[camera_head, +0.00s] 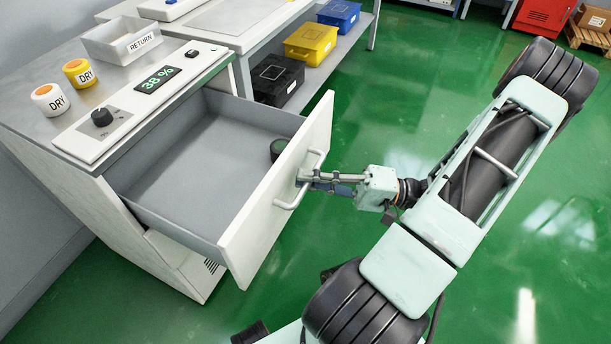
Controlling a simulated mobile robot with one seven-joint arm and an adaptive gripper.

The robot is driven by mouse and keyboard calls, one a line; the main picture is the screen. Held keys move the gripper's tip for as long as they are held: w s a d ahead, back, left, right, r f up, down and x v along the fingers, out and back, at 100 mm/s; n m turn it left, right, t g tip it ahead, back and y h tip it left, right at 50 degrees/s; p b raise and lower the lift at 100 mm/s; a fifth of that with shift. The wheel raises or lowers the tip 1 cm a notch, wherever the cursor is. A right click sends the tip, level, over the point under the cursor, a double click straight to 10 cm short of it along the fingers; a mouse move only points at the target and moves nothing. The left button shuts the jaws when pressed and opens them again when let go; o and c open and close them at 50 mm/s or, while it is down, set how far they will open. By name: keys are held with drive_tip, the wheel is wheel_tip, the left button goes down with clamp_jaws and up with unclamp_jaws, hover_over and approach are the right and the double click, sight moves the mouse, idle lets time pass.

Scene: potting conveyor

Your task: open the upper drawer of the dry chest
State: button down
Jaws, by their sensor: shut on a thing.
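The dry chest (185,265) stands at the left, a white cabinet with a control panel reading 38 % on top. Its upper drawer (190,160) is pulled well out, and its grey inside shows. The drawer handle (290,205), a pale bar, is on the front panel. My gripper (308,177) reaches it from the right and is shut on the handle. The fingertips are small here and partly merge with the bar.
On the chest top are a white cup (49,100) and a yellow cup (80,73), both marked DRY, and a RETURN tray (110,45). Black (277,82), yellow (311,45) and blue (339,14) bins sit on a shelf behind. Green floor (420,70) is clear to the right.

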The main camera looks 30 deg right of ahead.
drive_tip(key=c, duration=2)
unclamp_jaws()
drive_tip(key=v, duration=1.2)
